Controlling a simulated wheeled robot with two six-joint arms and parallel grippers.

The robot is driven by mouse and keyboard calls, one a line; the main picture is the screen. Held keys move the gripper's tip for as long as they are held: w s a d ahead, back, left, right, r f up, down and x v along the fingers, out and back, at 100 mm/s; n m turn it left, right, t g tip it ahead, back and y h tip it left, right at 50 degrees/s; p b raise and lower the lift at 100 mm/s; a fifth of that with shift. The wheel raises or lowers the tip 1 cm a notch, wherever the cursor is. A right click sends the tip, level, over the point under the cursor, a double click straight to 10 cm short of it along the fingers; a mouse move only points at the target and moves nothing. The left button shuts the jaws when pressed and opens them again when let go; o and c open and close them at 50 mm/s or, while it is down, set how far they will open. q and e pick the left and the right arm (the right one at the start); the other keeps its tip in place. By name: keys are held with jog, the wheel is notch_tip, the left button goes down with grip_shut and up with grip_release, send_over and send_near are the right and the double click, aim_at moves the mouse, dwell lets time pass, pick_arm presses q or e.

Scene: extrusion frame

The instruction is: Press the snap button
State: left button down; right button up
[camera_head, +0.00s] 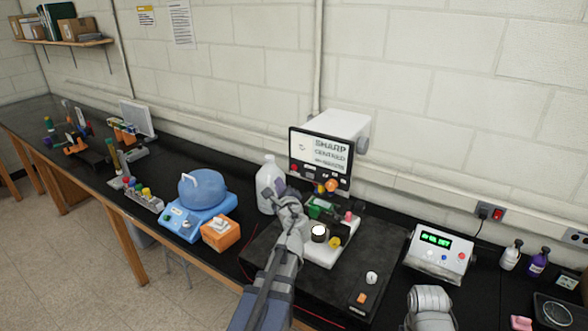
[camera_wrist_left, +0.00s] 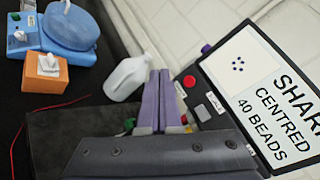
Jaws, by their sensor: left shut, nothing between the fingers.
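A microscope with a dark-framed screen (camera_head: 320,157) stands against the wall. In the left wrist view its screen (camera_wrist_left: 265,95) reads "SHARP CENTRED 40 BEADS". Below or beside the picture are a red button (camera_wrist_left: 189,81), a grey button (camera_wrist_left: 202,112) and a small white and red control (camera_wrist_left: 215,102). I cannot tell which is the snap button. My left gripper (camera_head: 281,189) is shut and empty, in front of the white bottle and left of the screen. Its purple fingers (camera_wrist_left: 159,84) are together in the left wrist view, apparently just short of the panel.
The white bottle (camera_head: 268,178) is close to my left gripper. A blue centrifuge-like device (camera_head: 203,190) and an orange box (camera_head: 221,233) are to the left. A white box with a green display (camera_head: 438,250) stands right.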

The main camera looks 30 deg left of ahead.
pick_arm(q)
jog(key=w, duration=0.6)
jog(key=shift+d, duration=0.25)
jog(key=shift+w, duration=0.15)
dwell(1.6)
jog(key=shift+w, duration=0.3)
jog(key=shift+w+d, duration=0.1)
jog(key=shift+w, duration=0.35)
dwell(0.6)
jog(key=shift+s, duration=0.85)
jog(key=shift+s, duration=0.1)
jog(key=s, duration=0.5)
jog(key=shift+a, duration=0.3)
